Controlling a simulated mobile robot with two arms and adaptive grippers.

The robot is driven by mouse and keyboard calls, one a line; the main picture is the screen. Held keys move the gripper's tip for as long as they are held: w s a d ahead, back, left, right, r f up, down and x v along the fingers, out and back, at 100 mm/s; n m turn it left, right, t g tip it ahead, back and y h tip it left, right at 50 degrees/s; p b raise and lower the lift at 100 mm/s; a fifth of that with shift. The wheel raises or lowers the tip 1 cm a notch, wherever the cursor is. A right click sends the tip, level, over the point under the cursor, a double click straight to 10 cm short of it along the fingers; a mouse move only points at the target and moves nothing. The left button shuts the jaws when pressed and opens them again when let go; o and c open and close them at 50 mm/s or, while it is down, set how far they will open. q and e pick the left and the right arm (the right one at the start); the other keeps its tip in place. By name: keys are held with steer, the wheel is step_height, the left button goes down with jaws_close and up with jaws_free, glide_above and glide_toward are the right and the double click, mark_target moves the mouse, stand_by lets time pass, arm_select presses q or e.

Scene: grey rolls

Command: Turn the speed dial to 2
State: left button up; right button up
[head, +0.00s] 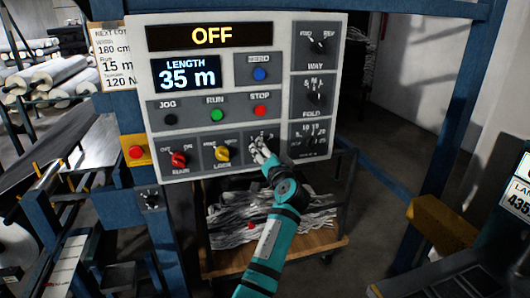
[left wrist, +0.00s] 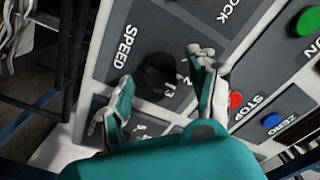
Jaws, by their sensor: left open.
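The speed dial (left wrist: 157,74) is a round black knob on the grey control panel (head: 227,122), with SPEED printed beside it in the left wrist view. A few numbers show at its edge, partly behind a finger; I cannot tell where its pointer stands. My left gripper (left wrist: 160,88) is open, with one finger on each side of the dial. I cannot tell whether either finger touches it. In the head view the left gripper (head: 261,149) is at the panel's lower edge and mostly hides the dial. My right gripper is not in view.
Close by are the yellow lock knob (head: 222,153), red main knob (head: 178,159), red stop button (head: 261,111) and fold dial (head: 316,97). The display (head: 211,36) reads OFF. A wooden cart (head: 225,262) with grey scraps stands below the panel.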

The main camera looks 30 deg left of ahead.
arm_select(q)
steer(key=v, duration=0.6)
steer(key=shift+s+d, duration=0.15)
steer(key=shift+d, duration=0.05)
steer(key=shift+f, duration=0.1)
steer(key=s+d+f+m+g+h, duration=0.1)
steer(key=d+f+m+h, duration=0.25)
steer(key=f, duration=1.35)
steer(key=s+d+f+m+h, duration=0.15)
steer(key=d+f+h, duration=0.35)
steer(key=f, duration=1.1)
steer(key=s+d+f+m+g+h, duration=0.1)
steer(key=s+d+f+g, duration=0.1)
steer(key=s+f, duration=0.65)
steer(key=s+d+f+g+h, duration=0.1)
steer(key=s+d+f+h, duration=0.15)
steer(key=s+f, duration=0.65)
steer(key=s+f+n+g, duration=0.1)
steer(key=s+f, duration=0.5)
steer(key=s, duration=0.6)
steer(key=s+f+n+g+h, duration=0.1)
steer(key=s+f+g, duration=0.2)
steer(key=s+f, duration=0.4)
steer(key=s+f+g, duration=0.2)
steer(key=s+f, duration=0.4)
steer(key=s, duration=1.1)
steer(key=shift+s+d+f+n+g+h, duration=0.25)
steer(key=shift+s+f+n+g+h, duration=0.05)
steer(key=shift+n+h, duration=0.1)
